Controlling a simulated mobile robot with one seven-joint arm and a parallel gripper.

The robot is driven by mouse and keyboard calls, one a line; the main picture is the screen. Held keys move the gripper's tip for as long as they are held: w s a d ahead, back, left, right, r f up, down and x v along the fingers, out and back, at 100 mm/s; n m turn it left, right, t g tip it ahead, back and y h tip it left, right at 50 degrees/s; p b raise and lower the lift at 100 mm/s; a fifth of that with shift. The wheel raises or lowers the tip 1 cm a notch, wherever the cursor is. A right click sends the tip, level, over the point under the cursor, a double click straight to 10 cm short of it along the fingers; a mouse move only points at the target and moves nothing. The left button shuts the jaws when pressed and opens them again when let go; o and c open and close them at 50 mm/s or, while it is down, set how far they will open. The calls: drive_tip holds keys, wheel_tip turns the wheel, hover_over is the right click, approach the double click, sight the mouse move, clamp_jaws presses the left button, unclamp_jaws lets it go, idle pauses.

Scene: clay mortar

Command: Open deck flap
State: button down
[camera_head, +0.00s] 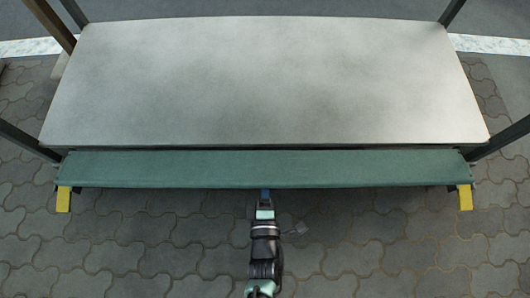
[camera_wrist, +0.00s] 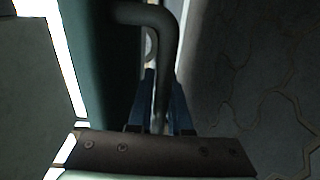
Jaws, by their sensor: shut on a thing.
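The deck flap is a long green panel (camera_head: 265,169) along the front edge of the pale grey deck (camera_head: 265,80). In the wrist view, the flap's dark green face (camera_wrist: 95,60) is at the left. A dark bent bar handle (camera_wrist: 150,14) stands out beside it. My gripper (camera_head: 265,194) is at the middle of the flap's front edge. In the wrist view, the blue fingers of my gripper (camera_wrist: 165,100) are shut on the handle's straight length. The handle is hidden under the flap in the head view.
Yellow tabs hang at the flap's left end (camera_head: 63,199) and right end (camera_head: 465,197). Dark posts stand at the deck's corners. Interlocking paving (camera_head: 380,240) lies open in front, on both sides of my arm.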

drive_tip(key=shift+r+g+p, duration=0.3)
drive_tip(key=shift+r+p, duration=0.05)
drive_tip(key=shift+p, duration=0.35)
drive_tip(key=shift+s, duration=0.1)
drive_tip(key=shift+f, duration=0.1)
drive_tip(key=c, duration=1.1)
unclamp_jaws()
drive_tip(key=shift+s, duration=0.15)
drive_tip(key=shift+s+r+p, duration=0.3)
drive_tip(key=shift+s+p, duration=0.65)
drive_tip(key=shift+s, duration=1.15)
drive_tip(key=shift+s+r+p, duration=0.3)
drive_tip(key=shift+s+p, duration=0.6)
drive_tip(key=shift+s, duration=1.25)
drive_tip(key=shift+s+r+p, duration=0.3)
drive_tip(key=shift+s+p, duration=0.65)
drive_tip(key=shift+s, duration=1.15)
